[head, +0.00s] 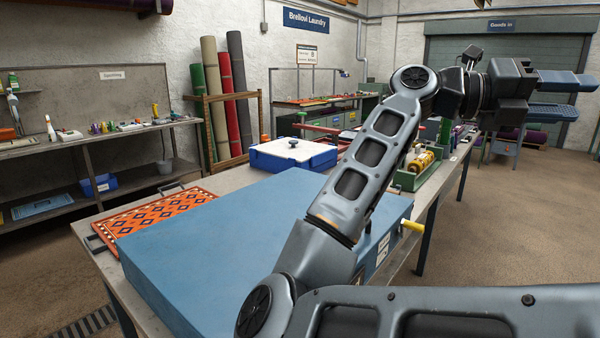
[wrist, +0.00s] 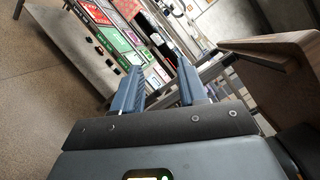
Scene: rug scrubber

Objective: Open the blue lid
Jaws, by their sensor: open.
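The large flat blue lid (head: 220,245) lies shut over a box-like unit on the workbench in the head view. A yellow handle (head: 411,226) sticks out at its right side, by a white label. My arm crosses in front and hides part of its right half. My gripper (head: 585,97) is open and empty, raised at the far right, well away from the lid and handle. In the wrist view its two blue-grey fingers (wrist: 162,68) are apart with nothing held between them. I cannot make out the lid in the wrist view.
An orange patterned rug (head: 155,217) lies left of the lid. A blue-and-white box (head: 293,154) with a knob stands behind it. A green tray (head: 415,178) with bottles sits on the bench's right side. Floor to the right (head: 510,240) is clear.

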